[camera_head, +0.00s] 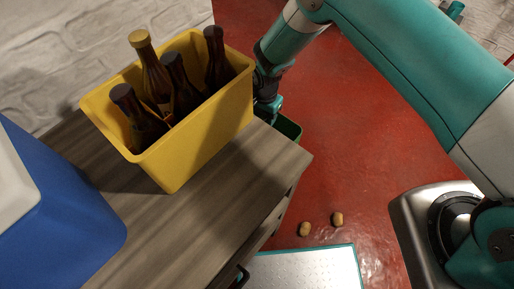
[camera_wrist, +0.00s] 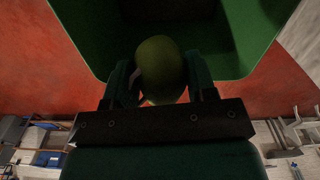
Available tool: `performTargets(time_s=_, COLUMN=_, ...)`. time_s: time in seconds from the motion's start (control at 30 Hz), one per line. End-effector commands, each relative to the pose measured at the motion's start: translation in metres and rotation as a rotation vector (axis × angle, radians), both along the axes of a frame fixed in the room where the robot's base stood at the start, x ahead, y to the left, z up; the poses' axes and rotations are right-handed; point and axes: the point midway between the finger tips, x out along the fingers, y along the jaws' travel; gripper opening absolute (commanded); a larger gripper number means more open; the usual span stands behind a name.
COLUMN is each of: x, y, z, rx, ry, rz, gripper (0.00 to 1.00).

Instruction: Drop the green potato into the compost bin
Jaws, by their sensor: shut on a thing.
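The green potato (camera_wrist: 162,70) is between the two fingers of my gripper (camera_wrist: 162,88) in the wrist view, and the gripper is shut on it. The green compost bin (camera_wrist: 240,40) opens behind the potato in the wrist view, and the potato overlaps its opening. In the head view the bin (camera_head: 288,127) shows only in part, beside the wooden cabinet on the floor side. My gripper (camera_head: 268,108) is at the cabinet's far right corner there, partly hidden by the yellow crate. The potato cannot be seen in the head view.
A yellow crate (camera_head: 180,152) of dark bottles stands on the wooden cabinet (camera_head: 215,195). A blue and white box (camera_head: 70,215) is at the left. Two brown potatoes (camera_head: 305,229) (camera_head: 337,219) lie on the red floor (camera_head: 350,140), which is otherwise largely open.

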Motion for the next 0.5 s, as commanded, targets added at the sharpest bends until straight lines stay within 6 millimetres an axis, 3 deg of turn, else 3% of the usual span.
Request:
performTargets(time_s=0.03, x=0.0001, y=0.0000, z=0.0005, rx=0.000, ry=0.000, rz=0.000, gripper=0.26)
performTargets(time_s=0.07, x=0.0001, y=0.0000, z=0.0005, rx=0.000, ry=0.000, rz=0.000, gripper=0.54)
performTargets(time_s=0.2, x=0.0000, y=0.0000, z=0.0005, rx=0.000, ry=0.000, rz=0.000, gripper=0.81)
performTargets(time_s=0.5, x=-0.0002, y=-0.0001, z=0.0028, rx=0.000, ry=0.000, rz=0.000, gripper=0.81)
